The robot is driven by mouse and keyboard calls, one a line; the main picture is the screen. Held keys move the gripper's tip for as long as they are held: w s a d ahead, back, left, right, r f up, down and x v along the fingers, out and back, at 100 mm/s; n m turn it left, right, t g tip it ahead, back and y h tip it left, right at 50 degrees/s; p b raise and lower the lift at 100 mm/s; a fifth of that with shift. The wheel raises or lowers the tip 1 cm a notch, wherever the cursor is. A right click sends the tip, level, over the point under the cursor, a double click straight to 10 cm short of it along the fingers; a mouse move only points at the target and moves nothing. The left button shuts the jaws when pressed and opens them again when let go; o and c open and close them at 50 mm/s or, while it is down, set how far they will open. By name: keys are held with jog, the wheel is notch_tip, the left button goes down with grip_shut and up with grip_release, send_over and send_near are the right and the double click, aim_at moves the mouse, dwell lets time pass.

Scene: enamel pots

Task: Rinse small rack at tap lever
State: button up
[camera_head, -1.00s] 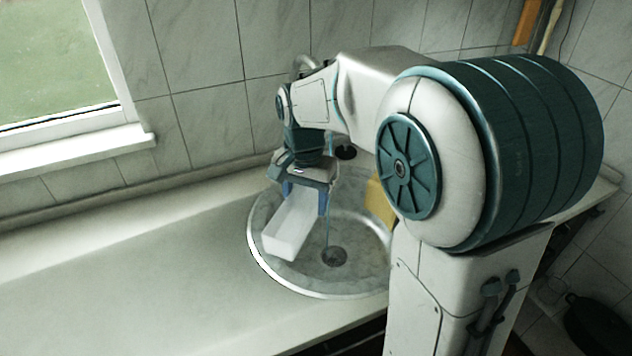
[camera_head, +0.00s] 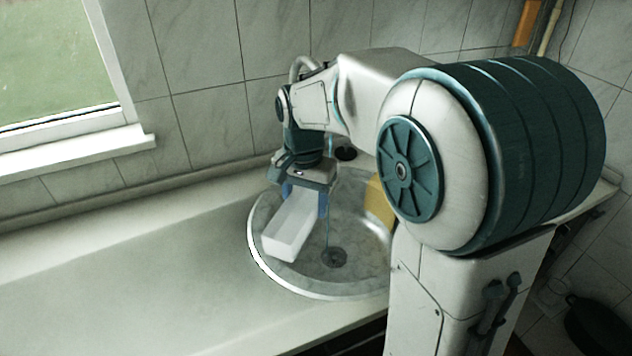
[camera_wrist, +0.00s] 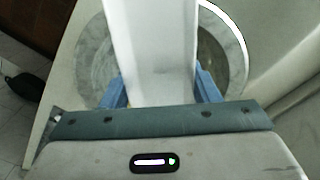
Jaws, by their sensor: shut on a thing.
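The small rack is a white, box-like, elongated piece (camera_head: 292,226), tilted over the left part of the round metal sink (camera_head: 262,262). My gripper (camera_head: 305,195) points down over the sink with its blue fingers shut on the rack's upper end. In the wrist view the rack (camera_wrist: 150,45) runs up the middle between the two blue fingers (camera_wrist: 160,88). A thin bluish stream of water (camera_head: 328,228) falls just right of the rack toward the drain (camera_head: 334,257); I cannot tell whether it touches the rack. The tap lever cannot be made out behind my arm.
A yellow block (camera_head: 379,203) stands at the sink's right side, partly hidden by my arm. The pale countertop (camera_head: 130,275) left of the sink is bare. A tiled wall (camera_head: 205,90) and a window sill (camera_head: 75,157) close off the back. A dark pan (camera_head: 598,325) sits low at right.

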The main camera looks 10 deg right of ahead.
jog(key=shift+r, duration=0.1)
jog(key=s+a+r+p, duration=0.2)
jog(key=s+r, duration=0.1)
jog(key=shift+a, duration=0.15)
jog(key=shift+s+a+r+p, duration=0.35)
jog(key=shift+s+r, duration=0.05)
jog(key=shift+s, duration=0.15)
dwell(0.7)
